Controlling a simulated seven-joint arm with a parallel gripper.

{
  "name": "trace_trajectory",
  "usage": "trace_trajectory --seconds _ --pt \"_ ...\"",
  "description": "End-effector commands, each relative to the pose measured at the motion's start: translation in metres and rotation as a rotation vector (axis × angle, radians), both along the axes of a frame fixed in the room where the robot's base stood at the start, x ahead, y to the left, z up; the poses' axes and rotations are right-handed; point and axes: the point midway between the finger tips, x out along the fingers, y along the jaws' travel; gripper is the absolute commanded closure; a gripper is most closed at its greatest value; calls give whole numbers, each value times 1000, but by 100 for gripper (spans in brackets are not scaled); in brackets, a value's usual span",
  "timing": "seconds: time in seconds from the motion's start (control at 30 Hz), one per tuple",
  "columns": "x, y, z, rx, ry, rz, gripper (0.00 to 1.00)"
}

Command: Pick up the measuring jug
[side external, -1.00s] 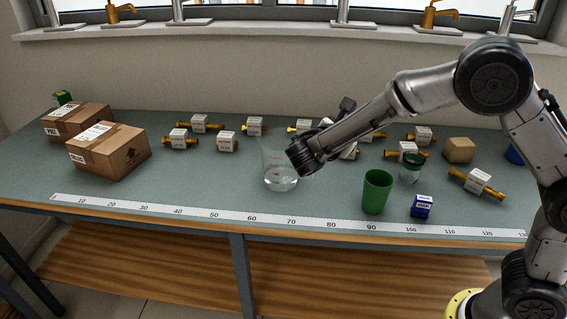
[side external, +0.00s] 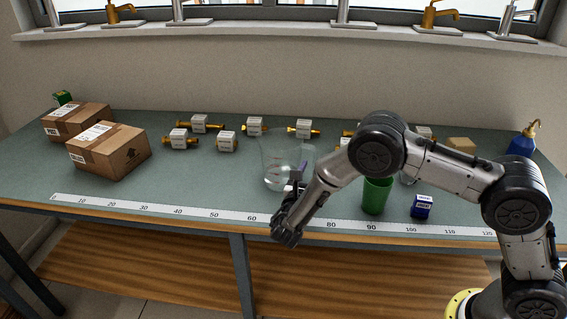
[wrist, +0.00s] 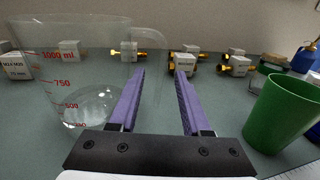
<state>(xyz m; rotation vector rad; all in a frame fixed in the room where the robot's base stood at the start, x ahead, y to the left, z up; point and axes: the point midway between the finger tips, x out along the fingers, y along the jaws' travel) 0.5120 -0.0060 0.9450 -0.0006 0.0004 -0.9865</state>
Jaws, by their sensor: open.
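The measuring jug (side external: 272,170) is clear with red markings and stands upright on the bench near the ruler strip. In the wrist view the jug (wrist: 75,85) fills the left side, and its clear handle (wrist: 150,36) reaches right toward the space between the fingers. My gripper (side external: 299,172) is low at the jug's right side, with its wrist over the front edge of the bench. In the wrist view my gripper (wrist: 161,85) shows two purple fingers, apart and empty. I cannot tell whether the handle lies between the fingertips.
A green cup (side external: 376,196) stands right of my gripper, with a small blue box (side external: 422,206) beside it. Several valves with white labels, such as one valve (side external: 255,127), lie behind the jug. Cardboard boxes (side external: 108,152) sit at the left.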

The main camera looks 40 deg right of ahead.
Motion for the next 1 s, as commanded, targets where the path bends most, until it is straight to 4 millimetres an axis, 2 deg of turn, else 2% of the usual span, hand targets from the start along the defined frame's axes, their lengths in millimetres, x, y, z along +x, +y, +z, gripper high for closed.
trace_trajectory --seconds 0.17,0.5,0.8,0.83,1.0 --pt "6 -10 0 0 0 -1 52" --pt "29 -47 2 0 -1 -2 52" --pt "32 -50 2 1 -1 1 52" --pt "32 -50 2 1 -1 1 54" --pt "32 -50 2 1 -1 1 85"
